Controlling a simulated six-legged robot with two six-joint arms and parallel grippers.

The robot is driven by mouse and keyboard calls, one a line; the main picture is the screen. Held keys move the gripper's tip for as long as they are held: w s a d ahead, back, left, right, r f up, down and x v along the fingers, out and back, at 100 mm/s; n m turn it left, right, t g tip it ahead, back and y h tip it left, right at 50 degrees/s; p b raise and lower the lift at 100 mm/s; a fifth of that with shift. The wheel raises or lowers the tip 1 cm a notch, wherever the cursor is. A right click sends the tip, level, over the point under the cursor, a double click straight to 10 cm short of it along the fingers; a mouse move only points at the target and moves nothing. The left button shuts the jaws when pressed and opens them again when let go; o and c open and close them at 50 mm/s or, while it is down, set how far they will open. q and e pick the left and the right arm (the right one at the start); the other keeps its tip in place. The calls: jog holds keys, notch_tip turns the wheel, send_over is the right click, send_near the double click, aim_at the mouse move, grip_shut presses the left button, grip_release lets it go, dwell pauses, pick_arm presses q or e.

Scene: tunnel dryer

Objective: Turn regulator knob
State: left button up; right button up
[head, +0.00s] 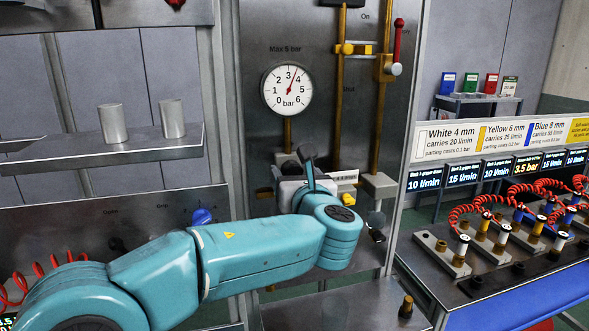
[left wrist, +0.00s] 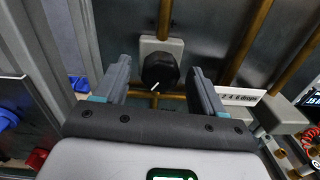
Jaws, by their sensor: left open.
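The regulator knob (left wrist: 160,70) is black with a white mark and sits on a pale block on the panel in the left wrist view. My left gripper (left wrist: 158,76) is open, with one finger on each side of the knob; I cannot tell whether either finger touches it. In the head view my left gripper (head: 308,170) is below the pressure gauge, and it hides the knob. The round white gauge (head: 287,89) runs from 0 to 6 bar under the label "Max 5 bar"; its needle points between 3 and 4. My right gripper is not in view.
Brass pipes (head: 340,95) run up the metal panel (head: 255,30), with a red-handled valve (head: 398,45) at upper right. A shelf (head: 105,150) with two metal cylinders is at left. A bench (head: 450,280) with red coiled hoses and several displays is at right.

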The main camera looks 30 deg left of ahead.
pick_arm(q)
jog(key=shift+w+a, duration=0.25)
jog(key=shift+a, duration=0.1)
jog(key=c, duration=1.1)
jog(key=shift+o, duration=0.3)
jog(key=shift+f+n+b, duration=0.25)
jog(key=shift+n+b, duration=0.95)
jog(key=shift+b, duration=0.25)
jog(key=shift+r+n+b, duration=0.1)
jog(key=shift+n+b, duration=5.2)
jog(key=shift+n, duration=2.1)
